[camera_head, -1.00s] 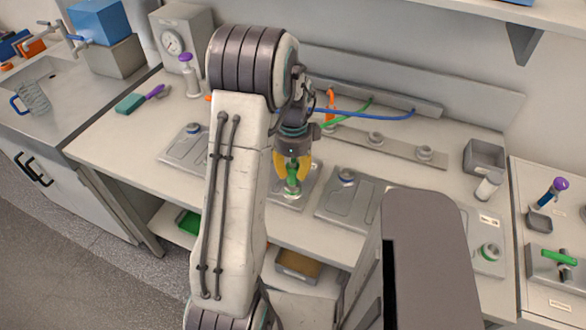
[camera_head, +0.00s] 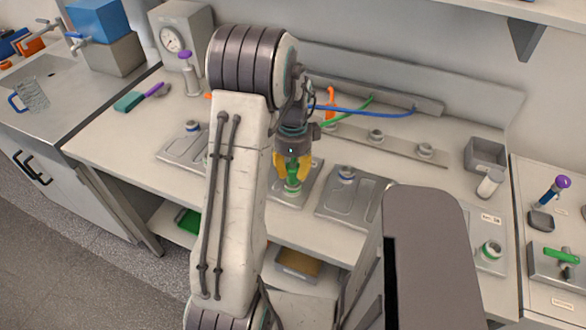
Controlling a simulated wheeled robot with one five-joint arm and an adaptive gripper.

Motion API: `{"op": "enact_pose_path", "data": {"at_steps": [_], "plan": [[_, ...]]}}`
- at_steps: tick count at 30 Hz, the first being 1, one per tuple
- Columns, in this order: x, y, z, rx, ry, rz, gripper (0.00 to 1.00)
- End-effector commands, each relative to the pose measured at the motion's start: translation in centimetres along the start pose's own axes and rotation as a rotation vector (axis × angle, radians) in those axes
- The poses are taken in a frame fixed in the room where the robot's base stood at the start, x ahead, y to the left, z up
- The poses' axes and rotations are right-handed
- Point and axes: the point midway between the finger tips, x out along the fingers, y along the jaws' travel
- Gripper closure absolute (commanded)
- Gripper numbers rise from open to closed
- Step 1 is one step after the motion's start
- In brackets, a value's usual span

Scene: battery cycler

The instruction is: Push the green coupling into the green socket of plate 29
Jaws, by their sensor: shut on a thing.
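My gripper (camera_head: 292,166) has yellow fingers and points down over the middle of the bench. It is shut on the green coupling (camera_head: 293,172), which shows between the fingers. Directly below is a socket with a green ring (camera_head: 292,187) on a grey plate (camera_head: 308,190). The coupling is at or in the top of this socket; I cannot tell how deep it sits. The plate's number cannot be read here.
Other grey plates stand to the left (camera_head: 183,152) and right (camera_head: 350,203). A strip with grey knobs (camera_head: 376,135), a blue hose (camera_head: 385,117) and a grey bin (camera_head: 485,154) lie behind. My arm hides part of the bench.

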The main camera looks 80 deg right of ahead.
Motion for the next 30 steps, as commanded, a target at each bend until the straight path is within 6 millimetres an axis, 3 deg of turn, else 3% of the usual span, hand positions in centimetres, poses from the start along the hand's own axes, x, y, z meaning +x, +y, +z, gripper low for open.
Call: {"op": "enact_pose_path", "data": {"at_steps": [21,22,30], "plan": [[0.91,0.01,0.0,0.0,0.0,0.001,1.0],[0.9,0.01,0.0,0.0,0.0,0.001,0.66],[0.88,0.0,0.0,0.0,0.0,0.0,0.42]]}}
